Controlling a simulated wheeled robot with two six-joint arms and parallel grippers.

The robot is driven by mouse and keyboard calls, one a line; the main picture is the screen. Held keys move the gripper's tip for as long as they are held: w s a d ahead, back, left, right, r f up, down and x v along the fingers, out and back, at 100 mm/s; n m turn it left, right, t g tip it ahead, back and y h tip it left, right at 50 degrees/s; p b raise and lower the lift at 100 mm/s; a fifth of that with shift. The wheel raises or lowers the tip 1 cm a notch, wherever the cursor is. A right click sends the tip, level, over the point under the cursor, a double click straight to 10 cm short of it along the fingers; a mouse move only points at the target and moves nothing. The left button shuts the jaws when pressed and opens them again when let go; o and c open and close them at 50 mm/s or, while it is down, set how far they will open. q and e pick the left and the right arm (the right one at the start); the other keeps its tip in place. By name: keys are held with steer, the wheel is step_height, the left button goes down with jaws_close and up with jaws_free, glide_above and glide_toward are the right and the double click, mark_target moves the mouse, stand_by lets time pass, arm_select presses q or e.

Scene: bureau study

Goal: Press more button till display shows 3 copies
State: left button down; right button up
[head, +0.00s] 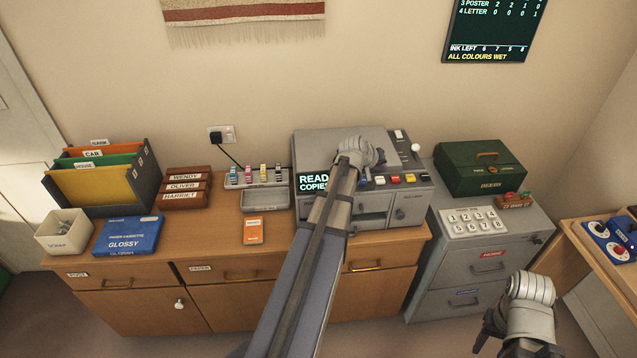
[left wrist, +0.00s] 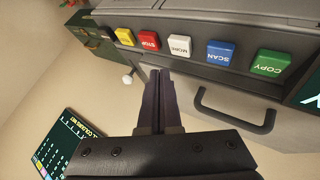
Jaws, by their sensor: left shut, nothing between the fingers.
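The grey copier (head: 335,142) stands on the wooden cabinet. Its dark display (head: 310,182) reads "READ..." and "COPIES"; my left arm (head: 325,215) covers its right part, so the number is hidden. In the left wrist view, the white MORE button (left wrist: 179,46) sits between the red STOP button (left wrist: 148,40) and the blue SCAN button (left wrist: 220,53). My left gripper (left wrist: 158,76) is shut and empty, its tips close by the MORE and STOP buttons. I cannot tell whether they touch. My right gripper (head: 515,325) is low at the right, away from the copier; its fingers are unclear.
The green COPY button (left wrist: 270,63) is beside SCAN. A numbered pad (head: 474,221) and a green box (head: 480,167) sit on the grey drawer unit to the right. An ink cartridge rack (head: 257,178) and an orange pack (head: 253,231) lie left of the copier.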

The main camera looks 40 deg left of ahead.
mark_target(379, 181)
arm_select(q)
steer(key=shift+r+p, duration=1.65)
steer(key=shift+r, duration=0.4)
stand_by(0.9)
step_height(379, 181, down, 6)
steer(key=b, duration=0.6)
stand_by(0.7)
steer(key=shift+f, duration=0.15)
stand_by(1.7)
steer(key=shift+f+b, duration=0.35)
steer(key=shift+b, duration=0.1)
